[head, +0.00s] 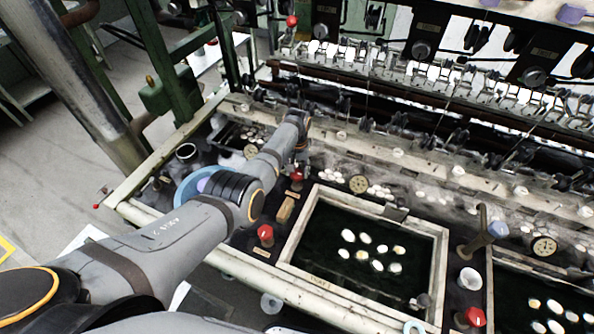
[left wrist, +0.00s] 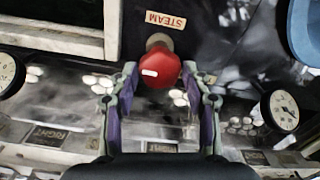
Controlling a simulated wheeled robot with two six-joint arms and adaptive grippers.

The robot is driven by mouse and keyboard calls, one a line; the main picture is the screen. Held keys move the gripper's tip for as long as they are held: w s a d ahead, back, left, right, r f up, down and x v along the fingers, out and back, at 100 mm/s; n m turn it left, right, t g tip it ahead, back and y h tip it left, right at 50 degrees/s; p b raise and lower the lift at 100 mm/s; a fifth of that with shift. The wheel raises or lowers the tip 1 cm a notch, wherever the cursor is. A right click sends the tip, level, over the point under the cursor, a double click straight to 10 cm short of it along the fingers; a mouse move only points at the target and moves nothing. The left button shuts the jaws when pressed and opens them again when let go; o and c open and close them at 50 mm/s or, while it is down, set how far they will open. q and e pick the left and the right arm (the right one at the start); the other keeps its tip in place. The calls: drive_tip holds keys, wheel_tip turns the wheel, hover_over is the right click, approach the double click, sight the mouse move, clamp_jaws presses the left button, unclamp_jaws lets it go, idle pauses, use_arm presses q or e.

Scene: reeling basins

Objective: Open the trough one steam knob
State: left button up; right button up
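A red steam knob (left wrist: 160,70) with a white pointer mark sits in the middle of the left wrist view, below a STEAM label (left wrist: 166,19). Its pointer mark lies nearly level across that picture. My left gripper (left wrist: 160,76) has its two fingers apart, one on each side of the knob; whether they touch it I cannot tell. In the head view the knob (head: 297,174) shows just below the end of my left arm, beside the open trough (head: 439,262). The fingers are mostly hidden there. My right gripper is not in view.
Another red knob (head: 265,233) stands at the trough's near left corner, and one (head: 474,316) at lower right. Round gauges (head: 358,183) sit behind the trough. A blue basin (head: 183,190) lies under my forearm. Reeling machinery runs along the back.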

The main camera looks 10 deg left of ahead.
sight(297, 173)
use_arm(q)
drive_tip(key=shift+o, duration=1.1)
wheel_tip(297, 173, up, 12)
